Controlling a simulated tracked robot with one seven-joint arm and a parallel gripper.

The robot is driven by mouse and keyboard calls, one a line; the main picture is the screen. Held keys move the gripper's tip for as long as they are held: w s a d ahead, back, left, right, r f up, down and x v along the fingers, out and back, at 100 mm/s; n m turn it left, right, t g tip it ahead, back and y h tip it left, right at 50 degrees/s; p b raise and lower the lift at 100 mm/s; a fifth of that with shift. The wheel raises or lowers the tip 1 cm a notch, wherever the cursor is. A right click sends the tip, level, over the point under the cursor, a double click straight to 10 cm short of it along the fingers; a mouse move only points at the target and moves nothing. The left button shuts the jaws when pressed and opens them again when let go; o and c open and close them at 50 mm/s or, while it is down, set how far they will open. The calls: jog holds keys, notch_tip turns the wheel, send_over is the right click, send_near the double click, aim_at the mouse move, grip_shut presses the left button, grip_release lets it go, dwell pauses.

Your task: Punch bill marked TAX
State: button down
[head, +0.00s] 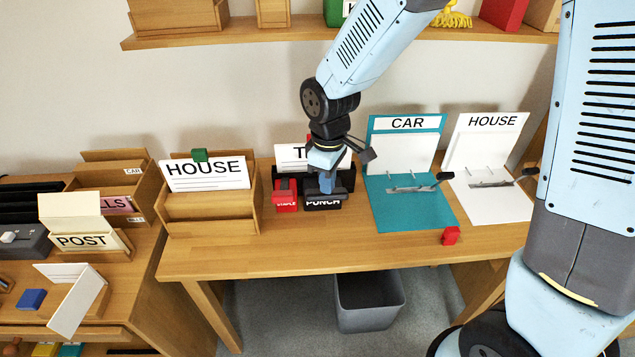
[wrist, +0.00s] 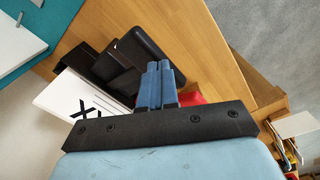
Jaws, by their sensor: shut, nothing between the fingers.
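The white bill (head: 289,154) stands behind the black punch in the head view, showing only "T" beside my arm. In the wrist view, the bill (wrist: 75,93) shows an "X" and its edge meets the dark punch; I cannot tell how far it is inside. The punch (head: 322,204), labelled PUNCH, is on the desk and also shows in the wrist view (wrist: 145,40). My gripper (head: 327,187) points down at the punch, its blue fingers (wrist: 158,72) shut and empty. It hides part of punch and bill; contact is unclear.
A red stapler (head: 286,194) stands just left of the punch. A HOUSE bill (head: 205,174) sits in a wooden holder further left. Teal CAR (head: 405,215) and white HOUSE (head: 490,204) clip folders stand right. A red block (head: 450,236) lies near the desk's front edge.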

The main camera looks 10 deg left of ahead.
jog(key=shift+r, duration=1.85)
jog(key=s+d+r+m+t, duration=0.15)
jog(key=d+r+m, duration=0.35)
jog(key=d+r, duration=0.55)
jog(key=s+d+r+m+t, duration=0.1)
jog(key=d+r+m+t, duration=0.35)
jog(key=d, duration=0.85)
jog(key=s+d+r+m, duration=0.5)
jog(key=s+d, duration=0.1)
jog(key=s, duration=0.1)
jog(key=shift+s+d+r, duration=0.15)
jog(key=shift+s+d, duration=0.05)
jog(key=shift+d, duration=0.15)
